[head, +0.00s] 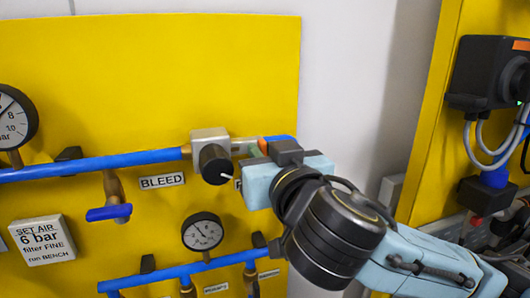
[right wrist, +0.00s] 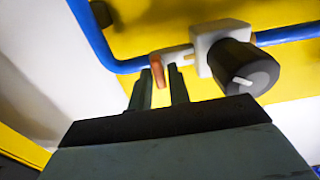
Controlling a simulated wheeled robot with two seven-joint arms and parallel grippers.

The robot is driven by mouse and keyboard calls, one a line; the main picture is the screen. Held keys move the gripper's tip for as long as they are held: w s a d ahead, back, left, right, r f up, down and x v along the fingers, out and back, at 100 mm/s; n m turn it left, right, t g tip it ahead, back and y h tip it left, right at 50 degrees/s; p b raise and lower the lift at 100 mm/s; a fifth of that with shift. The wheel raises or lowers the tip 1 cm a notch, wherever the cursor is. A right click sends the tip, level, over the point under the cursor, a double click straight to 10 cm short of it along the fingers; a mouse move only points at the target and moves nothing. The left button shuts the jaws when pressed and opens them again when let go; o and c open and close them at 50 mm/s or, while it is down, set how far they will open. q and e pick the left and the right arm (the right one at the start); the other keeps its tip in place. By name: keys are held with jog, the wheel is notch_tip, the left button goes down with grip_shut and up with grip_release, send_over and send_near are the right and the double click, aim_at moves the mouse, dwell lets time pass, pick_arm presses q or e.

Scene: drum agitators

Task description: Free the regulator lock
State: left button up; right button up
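The regulator is a pale grey block (head: 209,137) with a round black knob (head: 214,164), on the blue pipe of the yellow panel. In the right wrist view its knob (right wrist: 243,68) has a white pointer line. A small orange-red tab (right wrist: 158,73), apparently the lock, sits on a pale bracket (right wrist: 175,54) beside the block. The tab also shows in the head view (head: 262,146), partly hidden by my gripper. My right gripper (right wrist: 163,85) is at the tab, with its fingers apart on either side. A gap shows between tab and right finger; contact with the left is unclear. My left gripper is out of view.
A blue pipe (head: 90,165) runs along the panel. Below it are a blue valve handle (head: 109,212), a gauge (head: 202,232) and a SET AIR 6 bar sign (head: 42,240). A black box (head: 485,72) with cables is on the right. White wall lies between the panels.

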grip_shut()
jog(key=shift+n, duration=0.3)
jog(key=n, duration=0.3)
jog(key=shift+n+p, duration=0.35)
jog(key=shift+n, duration=0.05)
jog(key=n, duration=1.3)
jog(key=shift+a+f, duration=0.15)
jog(key=shift+f, duration=0.05)
jog(key=shift+n, duration=0.4)
